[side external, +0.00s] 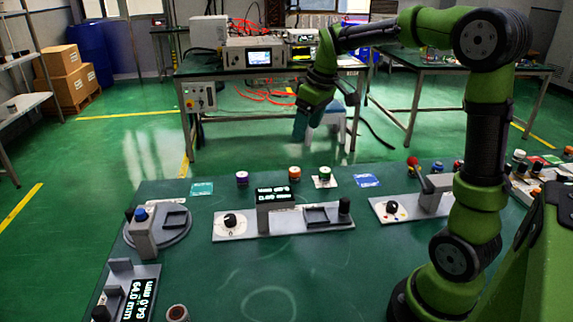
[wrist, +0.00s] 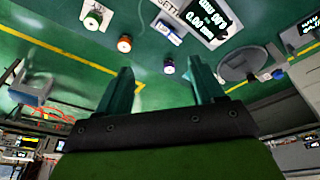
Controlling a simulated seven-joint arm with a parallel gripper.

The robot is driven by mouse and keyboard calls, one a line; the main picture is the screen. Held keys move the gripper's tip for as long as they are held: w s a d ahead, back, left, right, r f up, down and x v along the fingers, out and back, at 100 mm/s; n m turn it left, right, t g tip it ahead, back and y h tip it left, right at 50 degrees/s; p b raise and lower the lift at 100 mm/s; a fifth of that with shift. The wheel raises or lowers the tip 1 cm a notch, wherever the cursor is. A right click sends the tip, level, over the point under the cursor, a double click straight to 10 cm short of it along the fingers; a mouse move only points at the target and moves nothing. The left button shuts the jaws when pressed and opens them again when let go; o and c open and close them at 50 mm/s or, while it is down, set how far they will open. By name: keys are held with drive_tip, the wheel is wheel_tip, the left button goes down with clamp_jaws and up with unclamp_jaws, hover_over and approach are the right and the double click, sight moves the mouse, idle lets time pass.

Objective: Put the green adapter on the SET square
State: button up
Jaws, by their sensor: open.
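The green adapter (side external: 325,174), a short cylinder with a green band and white top, stands upright on a white square (side external: 318,185) at the far edge of the table. It also shows at the upper left in the wrist view (wrist: 92,21). A cyan-green square (side external: 202,188) lies to the left and a blue square (side external: 366,180) to the right. I cannot read SET on any of these squares. My gripper (side external: 307,127) is high beyond the table's far edge, apart from the adapter. In the wrist view, its two teal fingers (wrist: 162,85) are spread with nothing between them.
An orange cylinder (side external: 295,173) and a purple one (side external: 242,178) stand left of the adapter. A station with a display (side external: 275,195) and black knobs stands in front. A round turntable (side external: 160,232) is at the left. The front middle of the table is clear.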

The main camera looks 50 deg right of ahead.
drive_tip(key=s+a+m+t+y, duration=0.2)
drive_tip(key=s+a+m+t, duration=0.2)
drive_tip(key=s+a, duration=1.2)
drive_tip(key=shift+a+m, duration=0.3)
drive_tip(key=shift+a, duration=0.05)
drive_tip(key=shift+w, duration=0.1)
